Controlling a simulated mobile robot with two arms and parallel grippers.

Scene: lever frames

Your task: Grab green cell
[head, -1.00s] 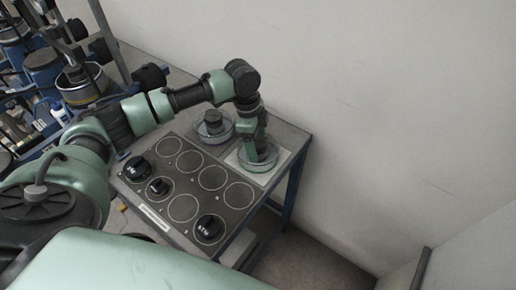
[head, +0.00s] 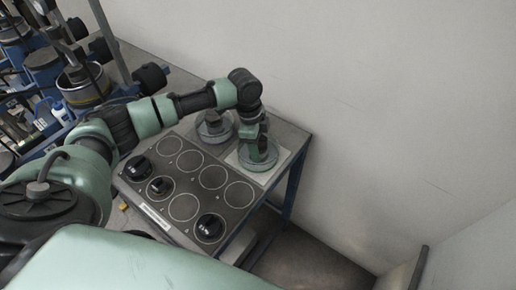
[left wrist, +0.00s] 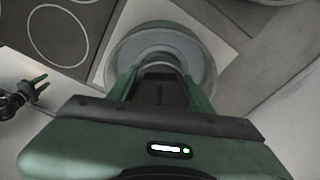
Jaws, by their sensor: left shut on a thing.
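A round, clear, greenish cell (head: 258,165) with a dark middle is at the white square pad at the table's far right corner. My left gripper (head: 258,150) comes down on it from above and is shut on its raised middle part. In the left wrist view the cell's pale round rim (left wrist: 205,75) shows around the green fingers. The fingers hide part of the middle. I cannot tell whether the cell touches the pad. A small green forked gripper, seemingly my right one (left wrist: 36,84), shows at the left edge of the left wrist view, its fingers apart.
A second clear dish with a dark knob (head: 214,128) stands close to the left. The dark plate (head: 192,178) has several ringed spots, with black knobbed pieces (head: 209,227) on some. The wall (head: 400,110) is behind and right. Blue equipment (head: 45,75) crowds the left.

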